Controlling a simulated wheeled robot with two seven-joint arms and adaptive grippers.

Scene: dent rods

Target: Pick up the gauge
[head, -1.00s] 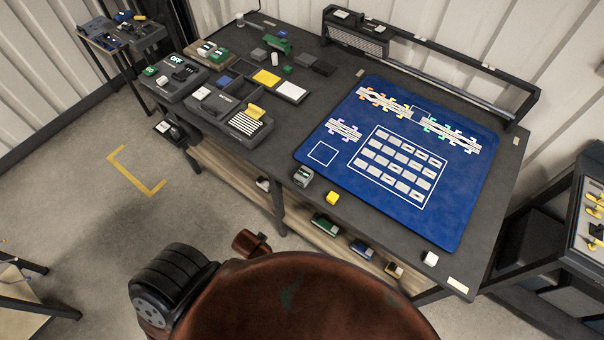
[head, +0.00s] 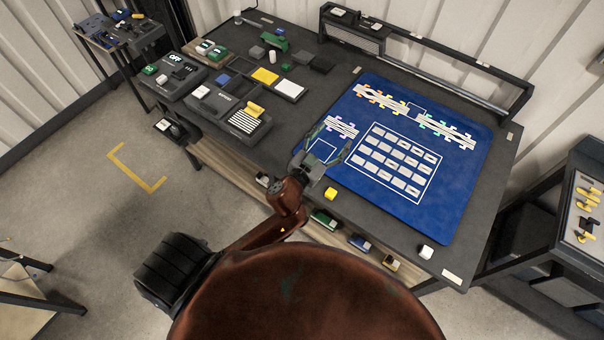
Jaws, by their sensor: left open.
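I cannot tell for sure which object is the gauge. My left gripper (head: 332,140) is open, with its two fingers spread over the lower-left part of the blue mat (head: 440,205), near the white square outline. Its fingers reach up to the purple-clipped striped piece (head: 342,127); contact is unclear. The gripper's body hides the front table edge, where a small grey block stood. A yellow block (head: 331,193) sits just right of the gripper's wrist. My right gripper is not in view.
Orange-clipped (head: 381,98) and green-clipped (head: 447,132) striped pieces and a grid of pale plates (head: 398,160) lie on the mat. A white block (head: 426,252) stands at the front edge. A long rack (head: 430,62) bounds the back. Grey devices (head: 240,108) and small blocks crowd the left.

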